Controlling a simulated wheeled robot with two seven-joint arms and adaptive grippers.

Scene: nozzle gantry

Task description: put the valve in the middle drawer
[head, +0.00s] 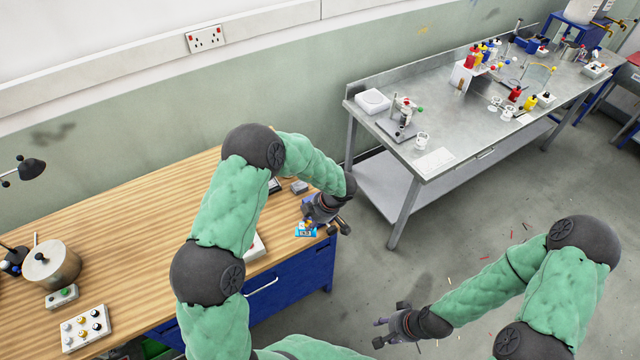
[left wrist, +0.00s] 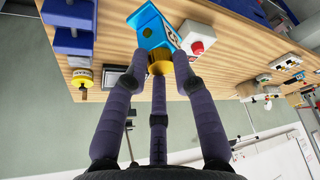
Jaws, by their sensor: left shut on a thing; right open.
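My left gripper (head: 322,222) is at the right end of the wooden bench, low over its edge. In the left wrist view its three fingers (left wrist: 158,72) are closed around a small yellow, brass-like piece (left wrist: 159,56), which seems to be the valve; its shape is mostly hidden. This piece is beside a light blue box (left wrist: 152,27), also seen in the head view (head: 305,233). The blue drawer unit (head: 300,280) stands under the bench; my left arm covers much of it, and I cannot tell its middle drawer. My right gripper (head: 388,330) is open and empty over the floor.
The wooden bench (head: 150,215) carries a metal pot (head: 50,266) and a button panel (head: 84,328) at left. A white box with a red button (left wrist: 197,38) is close beside the gripped piece. A steel table (head: 470,150) stands behind; floor between is mostly clear.

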